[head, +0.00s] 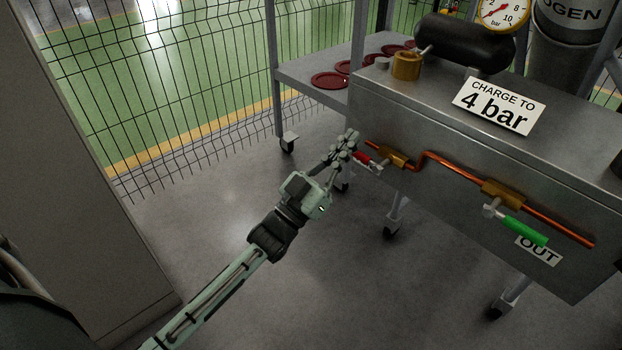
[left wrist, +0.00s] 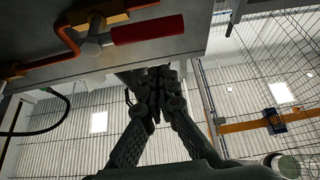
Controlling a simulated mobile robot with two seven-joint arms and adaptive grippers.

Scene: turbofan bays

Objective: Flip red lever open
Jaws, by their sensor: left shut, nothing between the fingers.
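The red lever (head: 362,157) sits on the left brass valve (head: 391,157) on the front of the metal cart. Its handle points left, toward my left gripper (head: 346,143). In the left wrist view the red lever (left wrist: 148,30) lies across the top, pointing right from its silver pivot, beside the brass valve (left wrist: 95,14). My left gripper (left wrist: 157,90) is shut and empty, its fingertips close to the lever's free end; I cannot tell whether they touch it. My right gripper is in neither view.
A copper pipe (head: 445,160) runs to a second brass valve (head: 502,194) with a green lever (head: 525,231). A "CHARGE TO 4 bar" sign (head: 499,106) stands on the cart top. A shelf with red discs (head: 330,80) is behind. A grey panel (head: 85,170) stands at left; open floor lies between.

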